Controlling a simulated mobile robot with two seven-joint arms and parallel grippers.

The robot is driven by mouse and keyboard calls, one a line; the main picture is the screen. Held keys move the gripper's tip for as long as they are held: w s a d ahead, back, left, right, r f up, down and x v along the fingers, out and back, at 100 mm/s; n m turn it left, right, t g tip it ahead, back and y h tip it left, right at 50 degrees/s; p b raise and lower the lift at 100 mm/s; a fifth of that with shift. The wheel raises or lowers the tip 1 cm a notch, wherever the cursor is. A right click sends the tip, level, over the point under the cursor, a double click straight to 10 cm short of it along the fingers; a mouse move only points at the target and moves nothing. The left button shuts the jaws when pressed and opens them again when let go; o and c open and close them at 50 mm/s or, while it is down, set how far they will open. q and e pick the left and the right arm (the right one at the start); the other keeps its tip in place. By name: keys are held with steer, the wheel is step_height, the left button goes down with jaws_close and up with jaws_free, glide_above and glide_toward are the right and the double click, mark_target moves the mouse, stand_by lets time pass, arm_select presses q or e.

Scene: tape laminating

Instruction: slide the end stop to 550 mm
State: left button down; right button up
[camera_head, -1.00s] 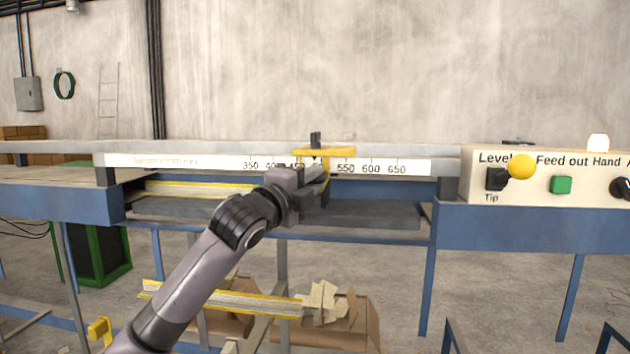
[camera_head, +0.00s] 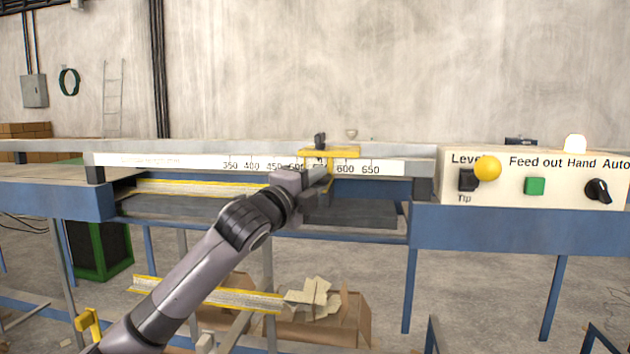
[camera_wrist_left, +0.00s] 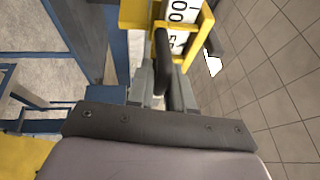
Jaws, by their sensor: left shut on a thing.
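The yellow end stop (camera_head: 345,153) sits over the white scale (camera_head: 200,161) on the grey rail. It covers the stretch around the 550 mark, between 500 and 600. A dark knob (camera_head: 320,141) stands on top. My left gripper (camera_head: 318,180) is at the stop's front, with fingertips partly hidden by the wrist. In the left wrist view my left gripper (camera_wrist_left: 166,88) is shut on the stop's dark handle (camera_wrist_left: 163,50). The stop's yellow frame (camera_wrist_left: 137,14) shows there, with part of the scale's numbers in its opening. My right gripper is out of view.
A control panel (camera_head: 545,160) with a yellow ball lever (camera_head: 487,168), green button (camera_head: 534,186) and black switch (camera_head: 598,190) stands right of the rail. Yellow-edged strips (camera_head: 190,187) lie left of my arm. Cardboard boxes (camera_head: 350,320) lie below.

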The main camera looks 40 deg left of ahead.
arm_select(q)
steer(key=shift+w+d+r, duration=0.1)
steer(key=shift+d+r, duration=0.15)
stand_by(0.3)
steer(key=c, duration=1.1)
jaws_free()
steer(key=shift+f, duration=0.1)
steer(key=shift+s+f, duration=0.25)
steer(key=shift+s, duration=0.2)
steer(key=b+v, duration=0.2)
steer(key=v, duration=0.2)
steer(key=shift+s+d, duration=0.1)
steer(key=shift+s, duration=0.2)
steer(key=shift+s+d+b, duration=0.15)
steer(key=shift+s+b, duration=0.2)
steer(key=shift+s, duration=0.4)
